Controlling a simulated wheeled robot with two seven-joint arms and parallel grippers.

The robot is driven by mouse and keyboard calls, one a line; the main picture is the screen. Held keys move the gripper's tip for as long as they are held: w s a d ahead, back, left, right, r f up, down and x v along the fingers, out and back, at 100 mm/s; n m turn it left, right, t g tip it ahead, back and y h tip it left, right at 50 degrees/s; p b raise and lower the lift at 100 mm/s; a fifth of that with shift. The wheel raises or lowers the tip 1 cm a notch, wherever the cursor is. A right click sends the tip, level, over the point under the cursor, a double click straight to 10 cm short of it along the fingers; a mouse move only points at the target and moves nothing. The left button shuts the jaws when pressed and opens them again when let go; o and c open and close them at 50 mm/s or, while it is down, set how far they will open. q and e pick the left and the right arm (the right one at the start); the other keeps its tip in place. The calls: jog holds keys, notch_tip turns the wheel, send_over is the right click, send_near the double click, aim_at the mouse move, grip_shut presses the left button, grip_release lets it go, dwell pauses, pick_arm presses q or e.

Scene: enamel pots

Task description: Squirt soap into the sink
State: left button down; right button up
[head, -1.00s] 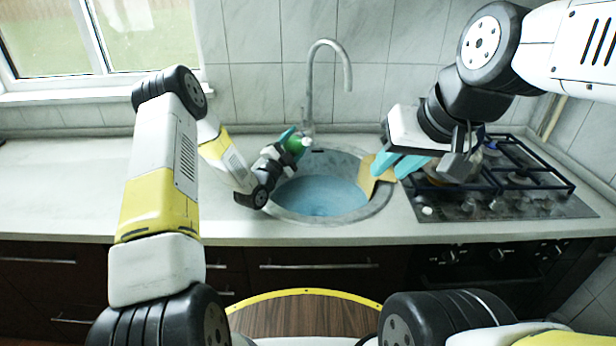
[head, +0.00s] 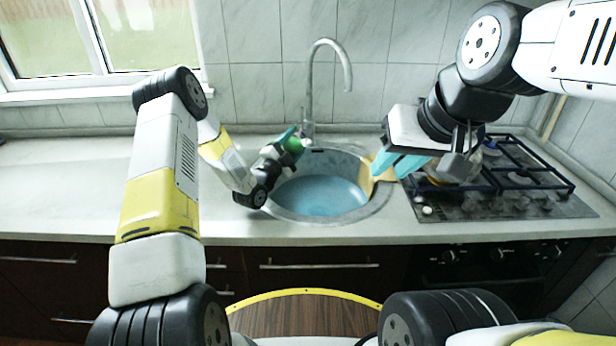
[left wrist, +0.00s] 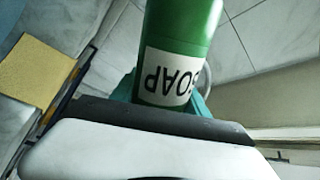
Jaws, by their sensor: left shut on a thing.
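A green soap bottle (left wrist: 180,40) with a white SOAP label is between the teal fingers of my left gripper (head: 287,146), which is shut on it. The label reads upside down in the left wrist view. In the head view only a small green part of the bottle (head: 294,144) shows, at the back left rim of the sink. The round sink (head: 378,205) has a bluish basin. My right gripper (head: 392,168) has teal fingers at the sink's right side, against a yellow sponge (head: 366,178). Whether it grips the sponge is unclear. The sponge also shows in the left wrist view (left wrist: 38,70).
A grey tap (head: 311,90) arches up behind the sink, close to my left gripper. A gas hob (head: 500,205) with dark grates lies to the right, under my right arm. The counter (head: 60,190) on the left is clear. A tiled wall stands behind.

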pick_arm(q)
jog(key=shift+w+a+f+m+g+h+p, duration=0.15)
jog(key=shift+m+h+p, duration=0.1)
jog(key=shift+m, duration=0.55)
jog(key=shift+w+a+r+m+g+h+p, duration=0.1)
jog(key=shift+a+m+h+p, duration=0.15)
jog(key=shift+m, duration=0.55)
jog(key=shift+w+a+f+m+g+h+p, duration=0.15)
jog(key=shift+m+h, duration=0.15)
jog(key=shift+m, duration=0.5)
dwell(4.1)
jog(key=shift+m+h, duration=0.3)
jog(key=shift+m, duration=0.3)
dwell(0.9)
